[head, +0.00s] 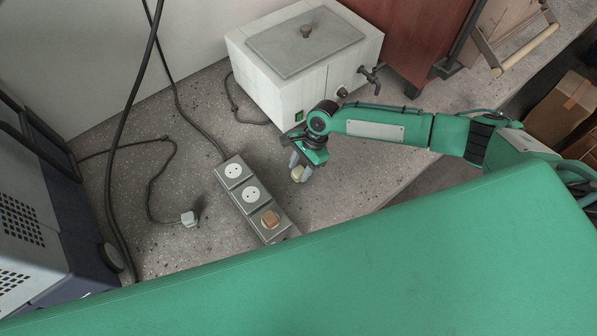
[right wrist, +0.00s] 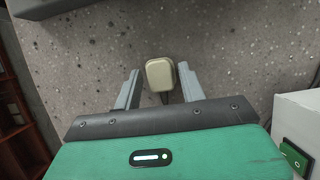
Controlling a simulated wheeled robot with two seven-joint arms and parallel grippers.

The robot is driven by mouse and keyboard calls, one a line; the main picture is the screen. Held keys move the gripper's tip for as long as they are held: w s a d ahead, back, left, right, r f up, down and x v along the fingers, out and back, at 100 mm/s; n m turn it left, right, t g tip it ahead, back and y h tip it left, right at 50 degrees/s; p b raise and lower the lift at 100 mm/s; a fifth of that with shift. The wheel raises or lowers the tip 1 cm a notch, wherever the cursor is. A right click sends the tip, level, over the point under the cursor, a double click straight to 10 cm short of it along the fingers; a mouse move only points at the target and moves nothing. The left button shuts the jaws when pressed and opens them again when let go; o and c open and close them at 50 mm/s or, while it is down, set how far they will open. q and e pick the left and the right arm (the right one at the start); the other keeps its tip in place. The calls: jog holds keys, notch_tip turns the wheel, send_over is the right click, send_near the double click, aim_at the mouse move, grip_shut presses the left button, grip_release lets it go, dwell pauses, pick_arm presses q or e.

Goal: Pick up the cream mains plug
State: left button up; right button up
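The cream mains plug (head: 298,174) is on the concrete bench, right of the socket strip, partly hidden by my right gripper (head: 300,168). In the right wrist view the plug (right wrist: 160,74) shows between the fingertips, closer to the right finger. The fingers stand apart on either side of it, and a gap shows at the left finger. Whether the right finger touches it I cannot tell. A short dark piece of its cable shows below it. My left gripper is not in view.
A white lidded tank (head: 270,82) with a tap stands behind the gripper. A dark-blue machine (head: 40,215) stands at left.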

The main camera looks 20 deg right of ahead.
aim_at(300, 169)
grip_shut()
jog(key=shift+r, duration=0.15)
notch_tip(300, 169, up, 20)
jog(key=b, duration=0.1)
